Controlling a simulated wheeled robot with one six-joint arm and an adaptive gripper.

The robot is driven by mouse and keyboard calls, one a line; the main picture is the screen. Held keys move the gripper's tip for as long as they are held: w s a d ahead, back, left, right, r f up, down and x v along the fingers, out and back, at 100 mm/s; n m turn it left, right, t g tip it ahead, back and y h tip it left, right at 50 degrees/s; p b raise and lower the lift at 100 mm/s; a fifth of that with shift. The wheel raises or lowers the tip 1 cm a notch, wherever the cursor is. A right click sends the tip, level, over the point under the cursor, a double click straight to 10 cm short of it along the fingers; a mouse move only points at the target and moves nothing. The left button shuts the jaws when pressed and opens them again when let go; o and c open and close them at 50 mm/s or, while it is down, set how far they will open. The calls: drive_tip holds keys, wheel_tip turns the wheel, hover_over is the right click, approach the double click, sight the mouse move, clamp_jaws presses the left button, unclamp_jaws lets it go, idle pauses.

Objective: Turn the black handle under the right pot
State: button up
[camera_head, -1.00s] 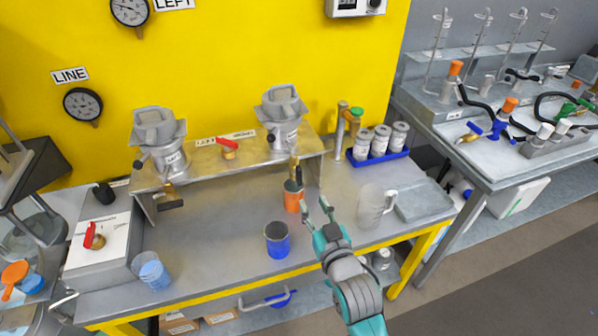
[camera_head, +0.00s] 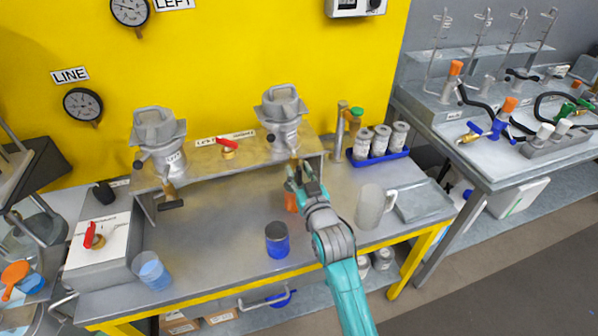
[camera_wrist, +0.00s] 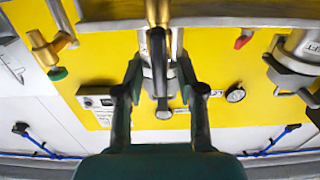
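The right pot (camera_head: 282,108) is a grey metal vessel on the raised shelf against the yellow wall. In the wrist view, which looks upside down, the black handle (camera_wrist: 158,62) extends from the brass valve (camera_wrist: 158,12) across the pot's middle. My gripper (camera_head: 298,172) is just below the shelf under this pot. In the wrist view my gripper (camera_wrist: 159,70) is open, with one dark finger on each side of the handle. I cannot tell whether either finger touches it. In the head view my gripper largely hides the handle.
An orange cup (camera_head: 289,203) stands partly behind my gripper, and a blue-and-grey cup (camera_head: 277,241) is in front of it. A clear jug (camera_head: 369,207) stands to the right. The left pot (camera_head: 160,140) has its own valve.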

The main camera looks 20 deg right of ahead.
drive_tip(key=shift+w, duration=0.2)
clamp_jaws()
idle(0.3)
drive_tip(key=m, duration=0.4)
drive_tip(key=shift+d+f, duration=0.1)
drive_tip(key=shift+d, duration=0.2)
drive_tip(key=shift+d+f+m, duration=0.15)
drive_tip(key=shift+f+m, duration=0.1)
drive_tip(key=shift+m, duration=2.1)
drive_tip(key=shift+d+f+m, duration=0.2)
drive_tip(key=shift+f+m, duration=0.05)
drive_tip(key=shift+m, duration=2.05)
drive_tip(key=shift+d+f+m, duration=0.15)
drive_tip(key=shift+f+m, duration=0.1)
drive_tip(key=shift+m, duration=2.1)
